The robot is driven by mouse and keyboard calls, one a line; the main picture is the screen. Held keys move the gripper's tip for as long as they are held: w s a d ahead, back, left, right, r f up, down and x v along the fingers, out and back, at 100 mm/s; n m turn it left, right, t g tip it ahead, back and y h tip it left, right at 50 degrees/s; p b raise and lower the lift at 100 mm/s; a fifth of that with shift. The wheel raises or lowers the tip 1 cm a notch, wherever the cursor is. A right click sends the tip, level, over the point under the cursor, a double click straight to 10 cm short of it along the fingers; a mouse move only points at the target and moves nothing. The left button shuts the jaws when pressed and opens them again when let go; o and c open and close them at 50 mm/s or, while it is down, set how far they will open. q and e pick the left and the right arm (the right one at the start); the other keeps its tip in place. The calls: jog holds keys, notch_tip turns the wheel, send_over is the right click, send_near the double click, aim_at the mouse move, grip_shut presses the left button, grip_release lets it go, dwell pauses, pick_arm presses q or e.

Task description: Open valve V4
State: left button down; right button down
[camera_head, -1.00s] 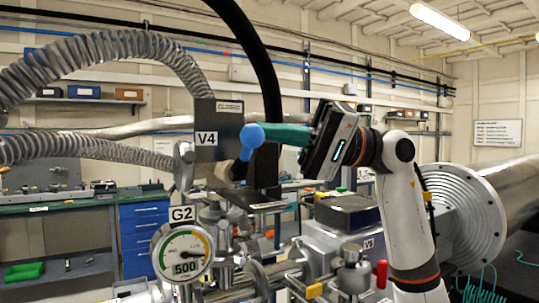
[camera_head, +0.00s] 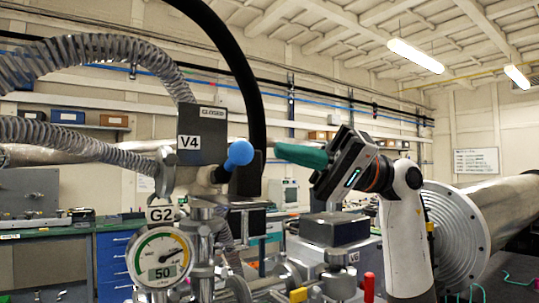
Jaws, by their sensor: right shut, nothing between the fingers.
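Valve V4 is a dark grey box (camera_head: 202,133) with a white V4 label, left of centre. A small tag (camera_head: 212,112) at its top appears to read CLOSED. My left gripper is not in view.
Gauge G2 (camera_head: 160,257) stands below V4 and reads 50. A ribbed hose (camera_head: 90,50) and a thick black cable (camera_head: 235,60) arch around V4. A red-handled valve (camera_head: 369,286) and a flanged tube (camera_head: 455,235) lie lower right.

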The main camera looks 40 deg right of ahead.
jog(key=b+v, duration=0.1)
jog(key=v, duration=0.6)
jog(key=shift+d, duration=0.25)
